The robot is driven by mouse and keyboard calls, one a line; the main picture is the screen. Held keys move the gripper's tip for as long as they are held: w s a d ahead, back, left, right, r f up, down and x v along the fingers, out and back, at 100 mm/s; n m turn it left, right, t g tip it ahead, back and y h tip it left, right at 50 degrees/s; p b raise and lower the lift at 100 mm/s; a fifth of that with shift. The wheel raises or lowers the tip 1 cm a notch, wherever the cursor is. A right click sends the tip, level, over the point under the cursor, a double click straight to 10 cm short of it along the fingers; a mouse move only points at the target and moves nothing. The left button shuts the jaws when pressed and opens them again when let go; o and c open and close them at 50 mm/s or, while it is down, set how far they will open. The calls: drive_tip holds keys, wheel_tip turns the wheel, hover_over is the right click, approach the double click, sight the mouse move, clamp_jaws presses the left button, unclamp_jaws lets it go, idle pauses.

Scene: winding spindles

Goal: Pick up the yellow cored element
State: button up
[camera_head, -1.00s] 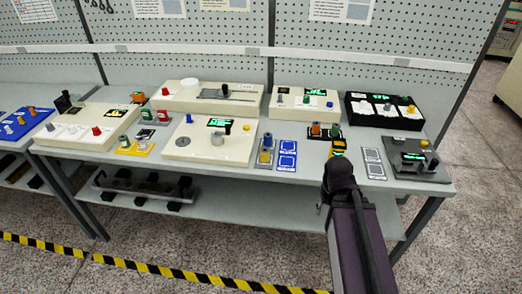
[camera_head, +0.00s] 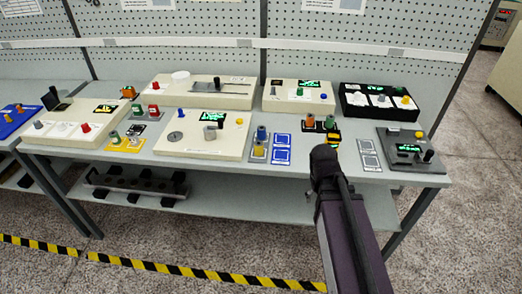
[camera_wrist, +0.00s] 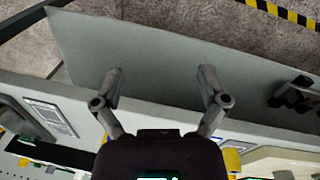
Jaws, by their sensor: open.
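A small yellow cylinder (camera_head: 258,150), likely the yellow cored element, stands in a small grey holder in front of a blue cylinder (camera_head: 262,133). Its core is too small to make out. Another yellow item (camera_head: 334,139) shows just behind my wrist, partly hidden. In the wrist view a yellow cylinder (camera_wrist: 232,160) appears at the lower right, beside my gripper and outside the jaws. In the head view my arm hides the fingers.
Blue-squared cards (camera_head: 282,150) lie right of the holder. A grey card (camera_head: 370,154) and a dark control box (camera_head: 405,146) stand at the right. A cream box (camera_head: 205,136) is to the left. Orange and green pieces (camera_head: 320,124) sit behind my wrist.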

drive_tip(key=w+a+f+n+t+h+b, duration=0.1)
drive_tip(key=w+a+n+t+h+b, duration=0.15)
drive_tip(key=w+a+n, duration=0.35)
drive_tip(key=n+t+h+b, duration=0.4)
drive_tip(key=n+t, duration=0.4)
drive_tip(key=n, duration=1.2)
approach(257, 149)
drive_tip(key=s+a, duration=0.1)
drive_tip(key=s, duration=0.1)
drive_tip(key=shift+w+a+r, duration=0.15)
drive_tip(key=shift+w+r, duration=0.05)
drive_tip(key=shift+r, duration=0.25)
drive_tip(key=b+x, duration=0.3)
drive_tip(key=x, duration=0.4)
drive_tip(key=shift+w+f, duration=0.15)
drive_tip(key=shift+w, duration=0.15)
drive_tip(key=shift+w+d+f+b, duration=0.1)
drive_tip(key=shift+w+d+b, duration=0.25)
drive_tip(key=shift+d, duration=0.15)
